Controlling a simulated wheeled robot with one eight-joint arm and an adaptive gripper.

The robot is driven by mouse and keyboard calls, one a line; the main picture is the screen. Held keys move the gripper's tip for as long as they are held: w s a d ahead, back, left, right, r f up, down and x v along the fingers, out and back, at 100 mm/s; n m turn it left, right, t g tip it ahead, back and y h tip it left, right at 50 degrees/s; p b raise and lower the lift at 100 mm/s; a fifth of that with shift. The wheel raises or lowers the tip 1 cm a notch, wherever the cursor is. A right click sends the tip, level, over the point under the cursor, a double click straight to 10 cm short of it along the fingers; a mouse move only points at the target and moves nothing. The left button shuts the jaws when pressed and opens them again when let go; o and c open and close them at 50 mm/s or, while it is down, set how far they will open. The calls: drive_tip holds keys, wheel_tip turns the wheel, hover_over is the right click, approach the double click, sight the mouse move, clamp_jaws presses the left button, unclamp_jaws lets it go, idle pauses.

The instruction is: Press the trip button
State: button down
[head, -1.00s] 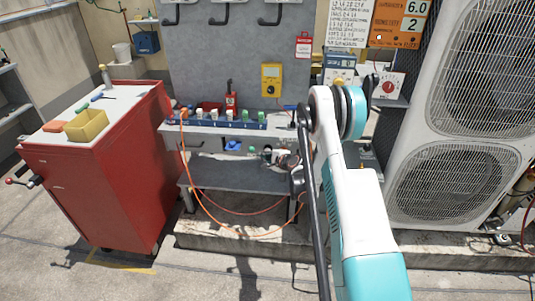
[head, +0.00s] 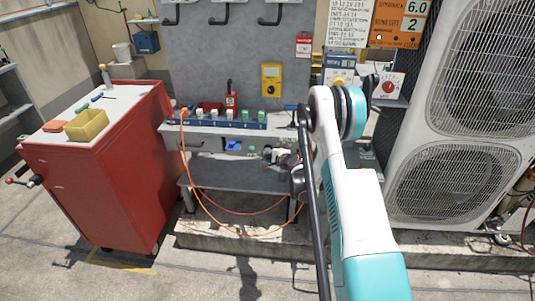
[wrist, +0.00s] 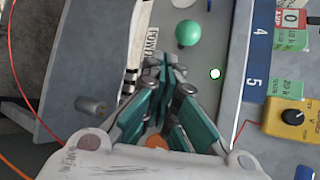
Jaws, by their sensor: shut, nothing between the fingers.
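My gripper (wrist: 172,75) is shut and empty, its fingertips together, close to the grey panel below the numbered rail. In the head view my gripper (head: 268,154) shows small under the shelf, partly hidden by my arm. A round green button (wrist: 187,33) stands on the panel just beyond the fingertips, apart from them in the picture. A small white-green lamp (wrist: 215,73) is beside the fingertips. A round orange-red part (wrist: 155,142) shows between the finger links, mostly hidden; I cannot tell if it is the trip button. A label partly covered by the gripper shows beside the fingers.
The blue numbered rail (wrist: 257,65) runs alongside the panel, with a yellow device with a black knob (wrist: 291,117) beyond it. An orange cable (head: 190,180) hangs in front of the lower shelf. A red cabinet (head: 95,175) stands left, a condenser unit (head: 465,110) right.

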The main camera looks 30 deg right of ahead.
drive_tip(key=shift+w+d, duration=0.15)
drive_tip(key=shift+w, duration=0.1)
idle(0.3)
drive_tip(key=shift+s, duration=0.1)
drive_tip(key=shift+s+a, duration=0.2)
drive_tip(key=shift+s, duration=0.1)
drive_tip(key=shift+a, duration=0.1)
drive_tip(key=shift+s+a, duration=0.55)
drive_tip(key=shift+s, duration=0.25)
drive_tip(key=shift+s+a, duration=0.5)
drive_tip(key=shift+s, duration=0.35)
drive_tip(key=shift+s+a, duration=0.55)
drive_tip(key=shift+s, duration=0.25)
